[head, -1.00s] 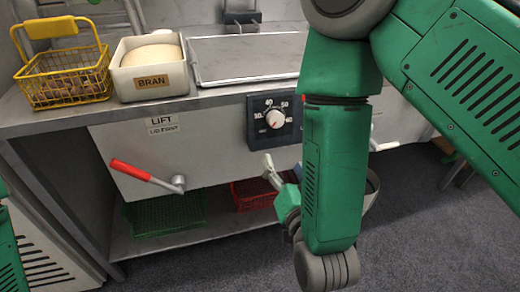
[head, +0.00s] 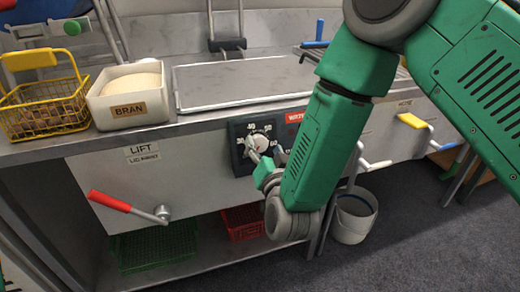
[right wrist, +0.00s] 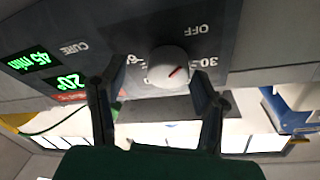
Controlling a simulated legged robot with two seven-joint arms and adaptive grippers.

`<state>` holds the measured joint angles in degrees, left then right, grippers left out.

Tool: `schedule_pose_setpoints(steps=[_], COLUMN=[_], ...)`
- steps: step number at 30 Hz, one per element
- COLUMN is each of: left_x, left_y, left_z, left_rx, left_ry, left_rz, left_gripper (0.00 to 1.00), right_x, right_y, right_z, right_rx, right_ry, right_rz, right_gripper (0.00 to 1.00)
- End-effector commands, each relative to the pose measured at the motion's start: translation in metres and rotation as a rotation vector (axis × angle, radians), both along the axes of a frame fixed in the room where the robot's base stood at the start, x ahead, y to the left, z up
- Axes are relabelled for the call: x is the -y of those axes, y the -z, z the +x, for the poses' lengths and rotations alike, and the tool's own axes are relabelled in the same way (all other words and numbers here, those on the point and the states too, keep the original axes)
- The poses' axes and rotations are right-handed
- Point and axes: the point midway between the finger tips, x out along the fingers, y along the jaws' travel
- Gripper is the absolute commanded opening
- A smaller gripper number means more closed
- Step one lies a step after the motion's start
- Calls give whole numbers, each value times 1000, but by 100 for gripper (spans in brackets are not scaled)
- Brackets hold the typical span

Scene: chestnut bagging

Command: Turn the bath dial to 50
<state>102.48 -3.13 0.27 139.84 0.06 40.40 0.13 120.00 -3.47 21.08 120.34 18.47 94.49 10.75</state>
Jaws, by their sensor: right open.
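The bath dial (head: 262,143) is a pale round knob on a dark panel (head: 240,158) at the front of the bench, with numbers around it. In the right wrist view the dial (right wrist: 167,66) appears upside down, with a red mark on its face, between "OFF" and "30" labels on one side. My right gripper (head: 258,153) is at the dial, its fingers partly covering it in the head view. In the right wrist view the right gripper (right wrist: 158,98) is open, one finger on each side of the dial; contact cannot be told. My left gripper is out of view.
A red-handled lift lever (head: 128,205) sticks out left of the panel. A bran box (head: 128,112) and yellow basket (head: 45,122) stand on the bench. A metal lid (head: 225,82) lies behind. A white bucket (head: 352,222) is on the floor. A green display (right wrist: 30,60) reads 45 min.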

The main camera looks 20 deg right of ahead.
Motion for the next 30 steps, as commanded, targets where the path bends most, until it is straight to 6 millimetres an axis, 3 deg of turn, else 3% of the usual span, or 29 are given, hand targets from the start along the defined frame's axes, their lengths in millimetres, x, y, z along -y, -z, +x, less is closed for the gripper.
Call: schedule_pose_setpoints(steps=[10,11,12,15,16,30], left_x=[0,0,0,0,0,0], left_y=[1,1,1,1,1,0], left_z=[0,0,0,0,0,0], left_rx=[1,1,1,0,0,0], left_ry=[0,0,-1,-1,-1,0], left_rz=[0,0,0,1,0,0], left_gripper=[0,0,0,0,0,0], right_x=[-13,-12,-12,-9,-9,-6], right_y=[-3,-3,-2,-2,-3,-6], right_z=[6,6,5,5,5,6], right_rx=[-1,-1,-1,1,3,11], right_ry=[-2,-2,-2,-4,-5,3], right_rz=[-17,-17,-16,-10,-8,-11], right_gripper=[56,52,38,9,7,7])
